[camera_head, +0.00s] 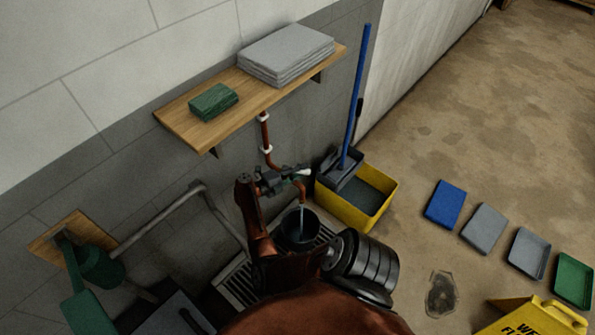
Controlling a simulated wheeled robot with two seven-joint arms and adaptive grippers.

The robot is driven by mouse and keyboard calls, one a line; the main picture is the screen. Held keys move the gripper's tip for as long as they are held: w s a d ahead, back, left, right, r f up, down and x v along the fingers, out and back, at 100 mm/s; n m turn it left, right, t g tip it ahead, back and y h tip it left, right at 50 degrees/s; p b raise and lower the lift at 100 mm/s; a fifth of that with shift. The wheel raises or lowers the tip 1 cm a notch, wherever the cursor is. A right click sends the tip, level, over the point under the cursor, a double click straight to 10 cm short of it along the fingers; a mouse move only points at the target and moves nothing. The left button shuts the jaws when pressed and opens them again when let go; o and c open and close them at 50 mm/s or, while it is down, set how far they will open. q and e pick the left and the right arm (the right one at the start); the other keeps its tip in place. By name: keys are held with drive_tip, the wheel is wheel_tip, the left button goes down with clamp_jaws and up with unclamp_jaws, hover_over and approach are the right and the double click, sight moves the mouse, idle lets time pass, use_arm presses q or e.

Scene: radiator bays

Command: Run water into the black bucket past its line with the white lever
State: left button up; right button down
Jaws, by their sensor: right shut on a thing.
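The black bucket (316,239) stands on the floor grate under the copper spout (300,190). A thin pale stream of water (301,215) falls from the spout into it. The water level and the bucket's line cannot be made out. The white lever (305,172) shows as a small pale tip at the tap on the wall pipe. My right gripper (282,180) is at the tap, shut on the lever, with its fingers hiding most of it. My right arm hides part of the bucket's near left side. My left gripper is not in view.
A yellow mop bucket (340,207) with a blue-handled mop (356,95) stands right of the tap. A wooden shelf (190,127) juts out above. A drain grate (237,285) lies below. A yellow wet-floor sign (535,318) is at lower right.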

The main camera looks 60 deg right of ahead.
drive_tip(key=c, duration=1.8)
unclamp_jaws()
drive_tip(key=shift+o, duration=0.2)
